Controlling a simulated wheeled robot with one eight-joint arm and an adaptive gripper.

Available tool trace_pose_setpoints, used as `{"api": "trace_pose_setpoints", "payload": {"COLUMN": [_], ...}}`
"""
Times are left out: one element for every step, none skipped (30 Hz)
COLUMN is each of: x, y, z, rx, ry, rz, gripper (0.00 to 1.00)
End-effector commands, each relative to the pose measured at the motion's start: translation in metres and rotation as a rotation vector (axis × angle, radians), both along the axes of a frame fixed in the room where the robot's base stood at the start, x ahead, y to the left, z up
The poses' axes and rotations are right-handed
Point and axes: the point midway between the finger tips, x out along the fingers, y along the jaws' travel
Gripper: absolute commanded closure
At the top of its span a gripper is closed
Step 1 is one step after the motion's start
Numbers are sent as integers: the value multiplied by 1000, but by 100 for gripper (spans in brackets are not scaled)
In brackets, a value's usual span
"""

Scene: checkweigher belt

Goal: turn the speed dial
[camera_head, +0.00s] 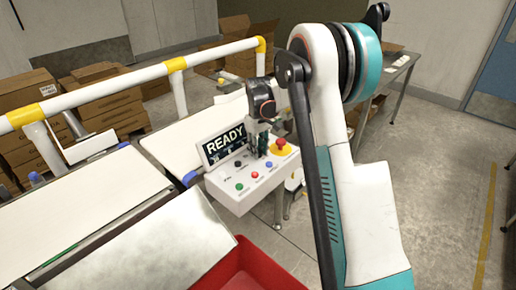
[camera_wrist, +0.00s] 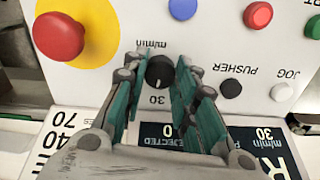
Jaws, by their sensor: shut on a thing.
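The speed dial (camera_wrist: 160,72) is a small round black knob with a pale pointer mark, on the white control panel (camera_wrist: 205,50). In the wrist view it lies between the fingertips of my gripper (camera_wrist: 160,82), which is shut on it. "m/min" and "30" are printed beside the dial, upside down in this view. In the head view my gripper (camera_head: 258,142) points down at the panel (camera_head: 225,198), and its fingers hide the dial. The display (camera_head: 224,145) behind the panel reads READY; in the wrist view the display (camera_wrist: 172,136) shows 30 m/min and 0 REJECTED, partly covered by the fingers.
A red emergency stop (camera_wrist: 58,36) on a yellow disc sits beside the dial. Blue (camera_wrist: 183,8), red (camera_wrist: 258,15), black (camera_wrist: 231,88) and white (camera_wrist: 281,92) buttons are near. A yellow-and-white guard rail (camera_head: 110,85) crosses behind. A red bin (camera_head: 262,272) stands in front.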

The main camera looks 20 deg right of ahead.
Motion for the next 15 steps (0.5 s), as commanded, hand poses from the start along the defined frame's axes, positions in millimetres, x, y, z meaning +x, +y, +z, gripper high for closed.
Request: {"api": "trace_pose_setpoints", "payload": {"x": [0,0,0,0,0,0,0,0,0,0,0,0,0,0,0], "y": [0,0,0,0,0,0,0,0,0,0,0,0,0,0,0], "z": [1,1,1,1,1,1,1,1,1,1,1,1,1,1,1], "rx": [0,0,0,0,0,0,0,0,0,0,0,0,0,0,0], "ry": [0,0,0,0,0,0,0,0,0,0,0,0,0,0,0], "rz": [-33,-58,-91,-117,-142,-178,-204,-230,-264,-290,-316,-348,-372,-394,-424], "gripper": [98,98,98,98,98,98,98,98,98,98,98,98,98,98,98]}}
